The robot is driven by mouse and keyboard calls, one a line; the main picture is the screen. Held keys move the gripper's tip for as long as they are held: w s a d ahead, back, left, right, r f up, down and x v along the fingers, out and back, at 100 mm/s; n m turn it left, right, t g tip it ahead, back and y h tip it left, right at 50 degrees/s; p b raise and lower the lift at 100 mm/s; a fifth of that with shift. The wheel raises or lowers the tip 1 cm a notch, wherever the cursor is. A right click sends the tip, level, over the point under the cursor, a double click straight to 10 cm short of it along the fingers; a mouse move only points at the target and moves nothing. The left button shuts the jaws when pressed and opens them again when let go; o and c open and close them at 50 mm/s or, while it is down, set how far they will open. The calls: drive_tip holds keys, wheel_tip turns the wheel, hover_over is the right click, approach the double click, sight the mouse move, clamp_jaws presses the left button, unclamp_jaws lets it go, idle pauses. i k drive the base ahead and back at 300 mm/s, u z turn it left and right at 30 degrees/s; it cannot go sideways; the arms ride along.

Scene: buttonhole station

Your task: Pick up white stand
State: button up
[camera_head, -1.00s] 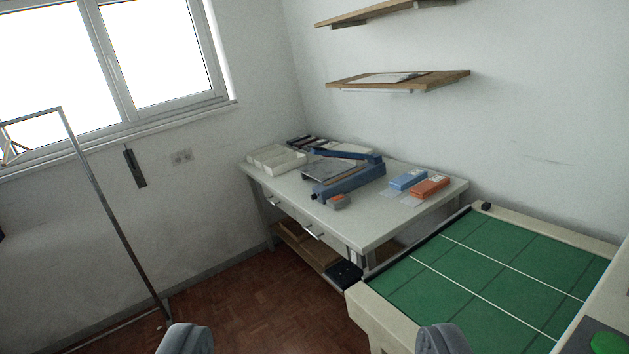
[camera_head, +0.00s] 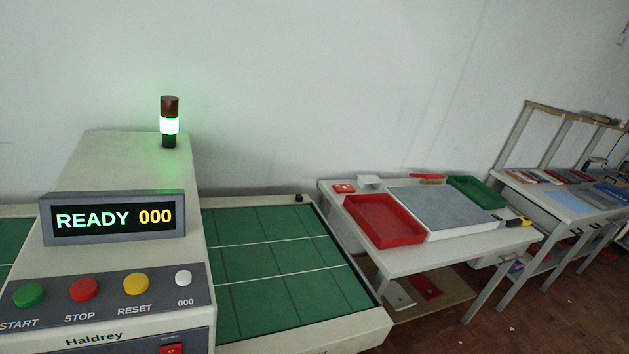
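A small white block-like thing (camera_head: 369,181), possibly the white stand, sits at the back left of the light table (camera_head: 410,262) on the right of the machine. It is too small to make out its exact shape. It stands beside a small red item (camera_head: 343,188) and behind the red tray (camera_head: 384,238). My gripper does not show in the current view, and nothing held can be seen.
The machine (camera_head: 110,255) with a READY 000 display and a lit green lamp (camera_head: 169,125) fills the left. Its green bed (camera_head: 275,270) reaches toward the table. A grey mat (camera_head: 440,205) and green tray (camera_head: 478,190) are on the table. Floor shows at lower right.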

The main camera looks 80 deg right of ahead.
sight(363, 180)
drive_tip(key=z, duration=2.45)
drive_tip(key=i, duration=0.6)
drive_tip(key=z, duration=0.1)
drive_tip(key=k, duration=0.6)
drive_tip(key=z, duration=0.75)
